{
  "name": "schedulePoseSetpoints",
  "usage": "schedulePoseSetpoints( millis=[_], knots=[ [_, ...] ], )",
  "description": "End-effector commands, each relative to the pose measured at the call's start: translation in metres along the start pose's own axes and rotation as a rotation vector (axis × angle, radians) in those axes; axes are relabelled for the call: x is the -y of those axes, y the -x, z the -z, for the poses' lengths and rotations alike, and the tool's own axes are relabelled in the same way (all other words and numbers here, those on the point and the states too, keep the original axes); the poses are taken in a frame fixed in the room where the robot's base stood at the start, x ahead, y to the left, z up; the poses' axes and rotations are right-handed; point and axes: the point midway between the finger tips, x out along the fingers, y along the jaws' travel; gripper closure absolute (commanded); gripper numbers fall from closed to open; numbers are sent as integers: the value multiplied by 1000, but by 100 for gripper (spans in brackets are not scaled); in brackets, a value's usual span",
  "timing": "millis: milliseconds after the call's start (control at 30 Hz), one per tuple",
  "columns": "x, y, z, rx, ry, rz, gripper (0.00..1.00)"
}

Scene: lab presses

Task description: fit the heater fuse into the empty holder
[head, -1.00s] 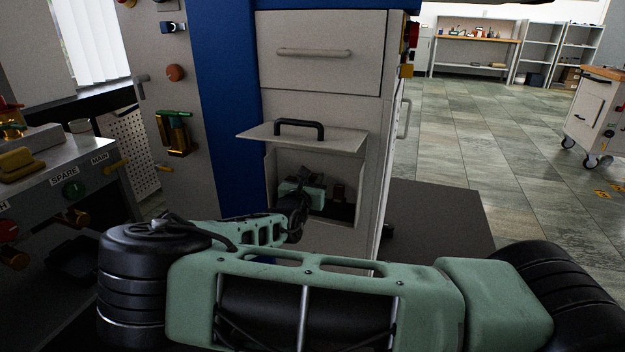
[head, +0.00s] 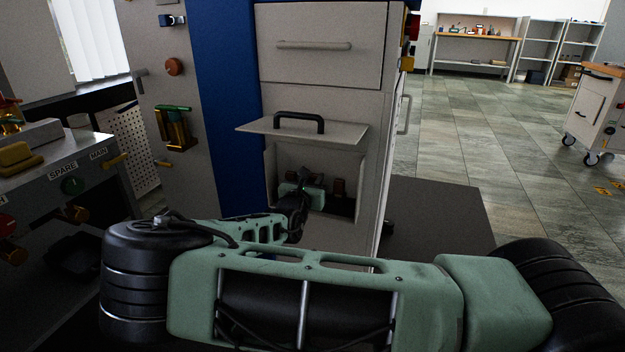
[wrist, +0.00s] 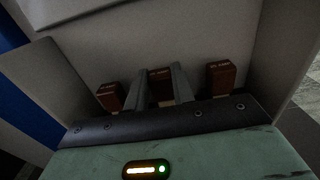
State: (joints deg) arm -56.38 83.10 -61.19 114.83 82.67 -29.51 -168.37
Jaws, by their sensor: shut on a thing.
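My gripper (wrist: 161,88) is inside the open compartment of the grey cabinet. Its two dark fingers are shut on a brown block, the heater fuse (wrist: 160,74), which has a small pale label too small to read. The fuse is partly hidden between the fingers. A similar brown block (wrist: 110,97) stands to its left and another (wrist: 222,76) to its right, both apart from the fingers. The empty holder cannot be made out; I cannot tell whether the held fuse touches one. In the head view my gripper (head: 302,188) hides most of the compartment's inside.
The compartment's lifted flap (head: 340,134) with a black handle sticks out above my gripper. Side walls (wrist: 45,78) close in on both sides. A closed drawer (head: 320,46) is above. A bench (head: 50,185) with knobs stands at the left. Floor at the right is open.

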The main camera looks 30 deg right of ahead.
Motion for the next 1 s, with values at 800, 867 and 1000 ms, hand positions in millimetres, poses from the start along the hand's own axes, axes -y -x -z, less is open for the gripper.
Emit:
schedulePoseSetpoints(
  millis=[800,867,1000],
  knots=[
    [0,2,7,0,0,-1,50],
    [-1,5,6,-1,-1,-1,50],
    [-1,25,6,-1,-2,-3,50]
  ],
)
